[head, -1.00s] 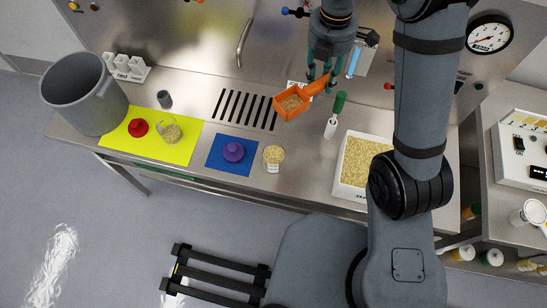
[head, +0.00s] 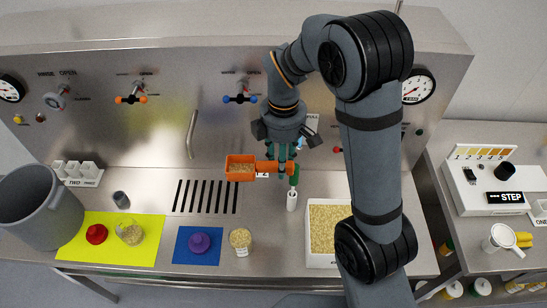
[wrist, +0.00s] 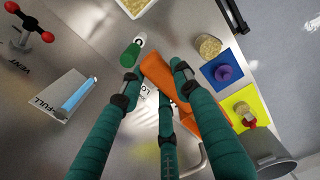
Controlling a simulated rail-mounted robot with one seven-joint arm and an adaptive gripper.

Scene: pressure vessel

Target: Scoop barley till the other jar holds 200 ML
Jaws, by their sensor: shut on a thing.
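My gripper (head: 282,162) is shut on the handle of an orange scoop (head: 241,162), which it holds above the bench with some grain in its bowl. In the wrist view the scoop (wrist: 180,92) shows between my fingers. A white bin of barley (head: 324,220) stands on the bench at the right, partly behind my arm. A jar with barley (head: 240,240) stands right of the blue mat (head: 182,252). Another jar with some grain (head: 130,233) is on the yellow mat (head: 80,245) and looks tilted. I cannot read the jars' marks.
A green-topped white bottle (head: 292,192) stands below my gripper. A large grey pot (head: 38,208) is at the left. Slots (head: 205,196) mark the middle bench.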

